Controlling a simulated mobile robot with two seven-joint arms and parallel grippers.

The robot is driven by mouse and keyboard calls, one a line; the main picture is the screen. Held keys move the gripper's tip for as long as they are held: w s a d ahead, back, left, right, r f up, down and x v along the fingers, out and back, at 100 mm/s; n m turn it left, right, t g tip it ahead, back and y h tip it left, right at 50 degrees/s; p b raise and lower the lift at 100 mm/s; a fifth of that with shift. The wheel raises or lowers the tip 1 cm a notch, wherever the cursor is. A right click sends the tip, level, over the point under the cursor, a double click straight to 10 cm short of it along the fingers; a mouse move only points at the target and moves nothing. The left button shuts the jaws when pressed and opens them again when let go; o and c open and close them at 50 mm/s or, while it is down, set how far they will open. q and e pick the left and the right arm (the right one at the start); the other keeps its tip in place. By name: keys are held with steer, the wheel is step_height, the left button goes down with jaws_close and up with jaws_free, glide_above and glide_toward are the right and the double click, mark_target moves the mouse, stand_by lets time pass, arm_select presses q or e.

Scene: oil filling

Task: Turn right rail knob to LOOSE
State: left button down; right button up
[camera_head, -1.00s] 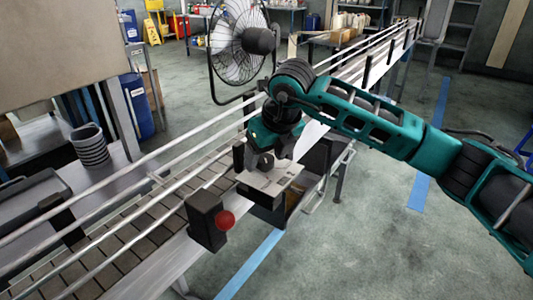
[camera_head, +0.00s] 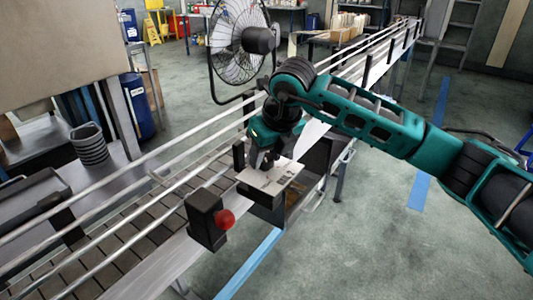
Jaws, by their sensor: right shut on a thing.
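My right gripper (camera_head: 265,160) points down at a light metal plate (camera_head: 268,178) beside the conveyor rails. It is shut on the small dark rail knob, which is mostly hidden by the fingers. Dark markings show on the plate, too small to read. My left gripper is not in view.
A dark box with a red button (camera_head: 224,219) stands on the near conveyor edge, close to the plate. The conveyor (camera_head: 120,235) with its metal guide rails runs from lower left to upper right. A large fan (camera_head: 237,45) stands behind. Open floor lies at the right.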

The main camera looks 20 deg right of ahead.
steer(key=n+y+b, duration=0.1)
steer(key=n, duration=0.1)
steer(key=shift+w+d+n+b, duration=0.1)
steer(key=shift+n+b, duration=0.2)
steer(key=shift+n, duration=0.1)
steer(key=n+g+y, duration=0.1)
steer(key=n, duration=0.2)
steer(key=shift+n+b, duration=0.4)
steer(key=n+g, duration=0.1)
steer(key=n, duration=0.1)
steer(key=n+g+y, duration=0.1)
steer(key=n, duration=0.2)
steer(key=shift+w+d+r, duration=0.1)
steer(key=shift+w, duration=0.1)
steer(key=n+g, duration=0.2)
steer(key=n, duration=0.3)
steer(key=shift+w+n, duration=0.1)
steer(key=shift+n, duration=0.3)
steer(key=o, duration=1)
